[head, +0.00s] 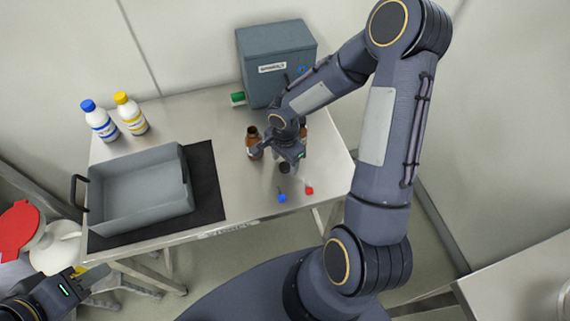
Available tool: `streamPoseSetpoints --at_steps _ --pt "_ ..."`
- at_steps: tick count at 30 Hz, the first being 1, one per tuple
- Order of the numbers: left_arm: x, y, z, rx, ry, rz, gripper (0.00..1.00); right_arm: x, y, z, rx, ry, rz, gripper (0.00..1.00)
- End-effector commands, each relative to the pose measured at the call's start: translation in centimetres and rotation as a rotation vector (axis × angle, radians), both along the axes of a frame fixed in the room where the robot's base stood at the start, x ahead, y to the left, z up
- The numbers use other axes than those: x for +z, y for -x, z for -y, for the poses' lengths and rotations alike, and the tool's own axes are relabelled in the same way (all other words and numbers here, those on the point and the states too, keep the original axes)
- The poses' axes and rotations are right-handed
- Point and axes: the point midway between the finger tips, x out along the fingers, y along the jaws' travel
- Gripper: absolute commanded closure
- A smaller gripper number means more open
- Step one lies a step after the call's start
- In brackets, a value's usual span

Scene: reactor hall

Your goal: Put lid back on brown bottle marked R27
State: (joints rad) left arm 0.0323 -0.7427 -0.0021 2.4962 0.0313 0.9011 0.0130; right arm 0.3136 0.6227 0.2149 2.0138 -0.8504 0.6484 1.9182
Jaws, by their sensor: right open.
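A brown bottle (254,145) with an open top stands on the steel table (240,190), just left of my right gripper. A second brown bottle (304,131) is mostly hidden behind that gripper. No R27 marking can be read on either. My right gripper (286,168) points down over the table, open, just right of the first bottle. A dark shape at its fingertips is too small to tell as a lid or a finger. My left gripper (76,273) is at the lower left, away from the bottles; its jaws are unclear.
A small blue-topped item (282,196) and a red one (309,190) lie near the table's front edge. A grey tray (150,215) sits on a black mat (207,180). A grey box (275,60), a blue-capped bottle (100,122) and a yellow-capped bottle (131,115) stand behind.

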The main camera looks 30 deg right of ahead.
Motion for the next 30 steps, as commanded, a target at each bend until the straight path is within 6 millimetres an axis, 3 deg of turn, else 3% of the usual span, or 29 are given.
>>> streamPoseSetpoints --at_steps 4,14,24,30 --pt "0.07 0.01 0.0 0.0 0.0 0.0 0.64 -1.08 0.02 0.0 -0.001 -0.001 0.0 0.43" --pt "0.04 0.01 0.0 0.0 0.0 0.0 0.64 -1.1 0.0 0.01 -0.001 0.0 0.001 0.43" --pt "0.04 0.01 0.0 0.0 0.0 0.0 0.64 -1.08 0.0 0.01 0.0 0.0 0.001 0.87" --pt "0.04 0.01 0.0 0.0 0.0 0.0 0.64 -1.08 0.0 0.01 0.0 0.0 0.001 0.9"
